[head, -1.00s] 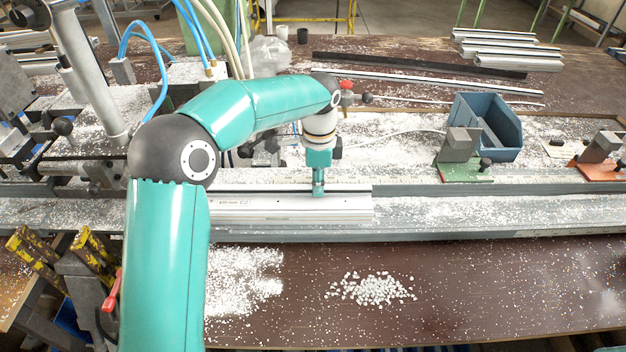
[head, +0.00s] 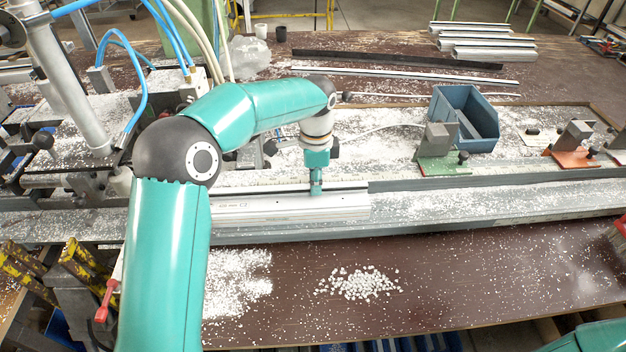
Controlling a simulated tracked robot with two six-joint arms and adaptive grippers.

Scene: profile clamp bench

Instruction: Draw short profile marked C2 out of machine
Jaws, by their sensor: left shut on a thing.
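The short profile marked C2 (head: 270,207) is a pale metal bar lying lengthwise along the machine's rail. Its left part is hidden behind my left arm, and its right end is bare. Part of its printed marking, ending in C2, shows on the front face. My left gripper (head: 316,190) points down at the profile's upper edge near its right end and is shut on it. The machine (head: 110,180) stands at the left, with a round post, blue hoses and clamp parts. My right gripper is out of view.
To the right along the rail stand a green-based stop (head: 445,164) and an orange-based stop (head: 575,160). A blue bin (head: 465,118) stands behind. Several profiles (head: 485,45) lie at the back. White chips (head: 358,283) are heaped on the brown front table.

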